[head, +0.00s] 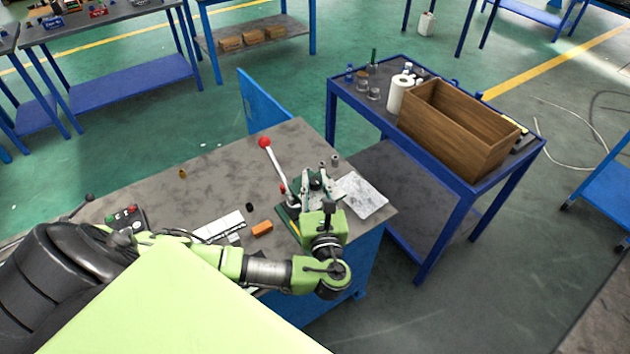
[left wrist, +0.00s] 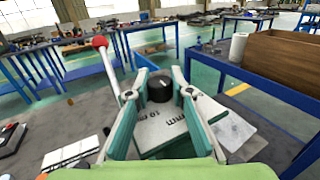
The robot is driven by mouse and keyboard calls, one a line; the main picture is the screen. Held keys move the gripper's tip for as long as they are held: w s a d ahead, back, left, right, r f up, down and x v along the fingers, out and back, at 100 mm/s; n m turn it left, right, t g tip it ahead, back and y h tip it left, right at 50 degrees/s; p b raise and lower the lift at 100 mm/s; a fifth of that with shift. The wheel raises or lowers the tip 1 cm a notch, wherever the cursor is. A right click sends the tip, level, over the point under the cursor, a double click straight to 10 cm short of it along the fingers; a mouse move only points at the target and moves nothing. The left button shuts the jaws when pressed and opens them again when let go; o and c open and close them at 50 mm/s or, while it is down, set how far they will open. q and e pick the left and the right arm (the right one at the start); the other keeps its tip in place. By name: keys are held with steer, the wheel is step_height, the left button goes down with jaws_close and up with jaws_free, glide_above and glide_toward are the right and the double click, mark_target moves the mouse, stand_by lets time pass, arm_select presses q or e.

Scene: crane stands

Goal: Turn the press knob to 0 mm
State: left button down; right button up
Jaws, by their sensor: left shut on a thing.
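The press (head: 288,215) stands on the grey bench, green, with a long pale lever (head: 278,165) tipped by a red ball. In the left wrist view the lever (left wrist: 118,85) rises on the left. My left gripper (head: 317,184) is over the top of the press. In the left wrist view its fingers (left wrist: 160,86) are shut on the black press knob (left wrist: 159,91), one on each side. A pale plate below the knob bears dark lettering, "10 m" and "mm", partly hidden. I cannot read a pointer setting on the knob. My right gripper is not in view.
An orange block (head: 262,228), a white sheet (head: 220,226) and a control box (head: 123,216) lie left of the press. A grey plate (head: 361,194) lies to its right. A blue cart (head: 466,180) with a wooden crate (head: 455,132) stands beyond.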

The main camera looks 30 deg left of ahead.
arm_select(q)
steer(key=shift+n+g+y, duration=0.3)
steer(key=shift+g+y, duration=0.1)
steer(key=shift+y, duration=0.1)
steer(key=shift+d+n+g+y+p, duration=0.1)
steer(key=shift+n+g+y+p, duration=0.25)
steer(key=shift+n+g+y, duration=0.3)
steer(key=n+g+y, duration=0.2)
steer(key=g, duration=0.1)
steer(key=shift+n+g, duration=0.35)
steer(key=n+g+y, duration=0.1)
steer(key=n+g, duration=0.1)
steer(key=g, duration=0.1)
steer(key=n+g+y+b, duration=0.1)
steer(key=n+g, duration=0.1)
steer(key=g, duration=0.1)
steer(key=shift+f+g, duration=0.1)
steer(key=shift+g, duration=0.2)
steer(key=shift+n+g+b, duration=0.3)
steer(key=shift+n+g, duration=0.8)
steer(key=shift+g, duration=0.4)
steer(key=shift+n+g+h, duration=0.25)
steer(key=shift+n+g, duration=0.35)
steer(key=shift+g, duration=0.2)
steer(key=c, duration=1.8)
jaws_free()
